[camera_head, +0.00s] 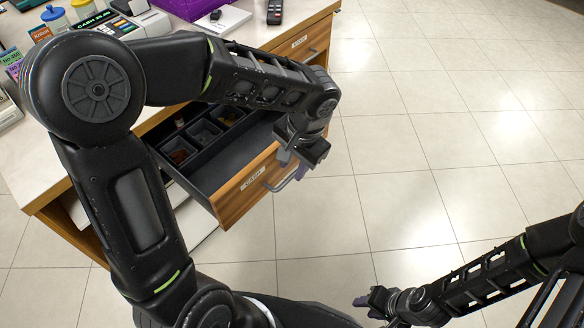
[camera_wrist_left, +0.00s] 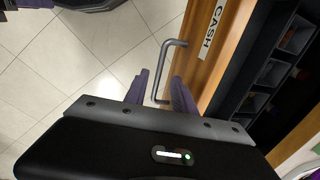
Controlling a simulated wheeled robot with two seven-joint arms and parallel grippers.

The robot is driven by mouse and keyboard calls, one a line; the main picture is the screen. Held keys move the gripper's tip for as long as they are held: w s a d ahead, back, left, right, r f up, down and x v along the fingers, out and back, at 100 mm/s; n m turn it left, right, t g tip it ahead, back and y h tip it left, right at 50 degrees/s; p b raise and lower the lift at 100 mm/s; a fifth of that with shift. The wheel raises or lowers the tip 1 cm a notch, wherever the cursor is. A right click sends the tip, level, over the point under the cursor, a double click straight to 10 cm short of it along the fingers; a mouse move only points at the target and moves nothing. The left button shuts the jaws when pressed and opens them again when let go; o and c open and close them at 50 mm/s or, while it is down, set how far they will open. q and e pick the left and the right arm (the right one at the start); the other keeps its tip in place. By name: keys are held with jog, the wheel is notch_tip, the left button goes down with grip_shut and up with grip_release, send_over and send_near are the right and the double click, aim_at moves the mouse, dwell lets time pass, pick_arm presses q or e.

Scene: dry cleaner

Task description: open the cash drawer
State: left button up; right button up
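The cash drawer (camera_head: 242,190) is pulled well out of the counter, its black tray with several compartments showing. Its wooden front carries a label reading CASH, also seen in the left wrist view (camera_wrist_left: 211,32). A grey metal handle (camera_head: 283,184) is on that front; it also shows in the left wrist view (camera_wrist_left: 163,62). My left gripper (camera_head: 294,165) is at the handle. Its purple fingers stand apart, one on each side of the handle's near end, with gaps visible. My right gripper (camera_head: 368,300) is low and away from the drawer; its finger gap is unclear.
The counter top (camera_head: 60,165) holds a register (camera_head: 112,25), jars and a dark handheld device (camera_head: 275,12). Another labelled wooden drawer (camera_head: 300,42) is further along, apparently closed. The tiled floor (camera_head: 440,130) to the right is clear.

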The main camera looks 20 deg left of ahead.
pick_arm(q)
jog(key=r, duration=0.2)
jog(key=d+r, duration=0.1)
jog(key=r, duration=0.1)
jog(key=shift+s+r, duration=0.1)
jog(key=shift+r, duration=0.2)
